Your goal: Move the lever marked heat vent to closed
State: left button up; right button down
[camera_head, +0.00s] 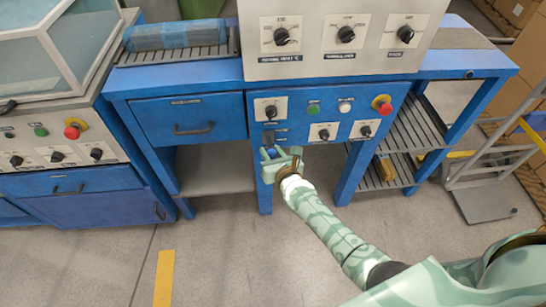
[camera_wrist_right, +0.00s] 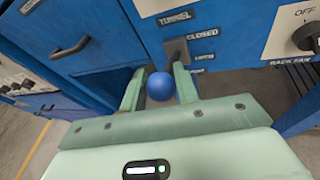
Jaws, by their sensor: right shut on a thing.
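The lever ends in a round blue knob (camera_wrist_right: 160,87), seen in the wrist view in front of its grey slot plate (camera_wrist_right: 177,50) on the blue panel. A label reading CLOSED (camera_wrist_right: 202,36) is beside the plate's upper part; smaller labels lower down are too blurred to read. My right gripper (camera_wrist_right: 158,90) is shut on the knob, one finger on each side. In the head view my right gripper (camera_head: 281,154) is at the lower left of the blue control panel (camera_head: 330,112) and covers most of the lever. My left gripper is not in view.
A blue drawer (camera_head: 190,118) is to the left. A hand cart (camera_head: 485,200) stands at the right. The floor in front is clear.

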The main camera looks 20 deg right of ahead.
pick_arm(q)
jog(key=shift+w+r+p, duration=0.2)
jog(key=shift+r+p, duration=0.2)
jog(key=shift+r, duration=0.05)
pick_arm(e)
jog(key=shift+w+d+r, duration=0.1)
jog(key=shift+w+r, duration=0.15)
jog(key=shift+r, duration=0.25)
jog(key=shift+w+r, duration=0.2)
jog(key=shift+r, duration=0.25)
jog(key=c, duration=1.1)
grip_release()
jog(key=shift+f, duration=0.1)
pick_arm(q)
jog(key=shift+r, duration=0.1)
pick_arm(e)
jog(key=shift+s, duration=0.15)
jog(key=shift+s, duration=0.35)
pick_arm(q)
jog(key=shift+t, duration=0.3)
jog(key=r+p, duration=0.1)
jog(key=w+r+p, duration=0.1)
jog(key=p, duration=0.1)
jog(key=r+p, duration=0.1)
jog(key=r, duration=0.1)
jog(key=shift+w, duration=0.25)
pick_arm(e)
jog(key=v, duration=1.5)
jog(key=shift+s, duration=0.2)
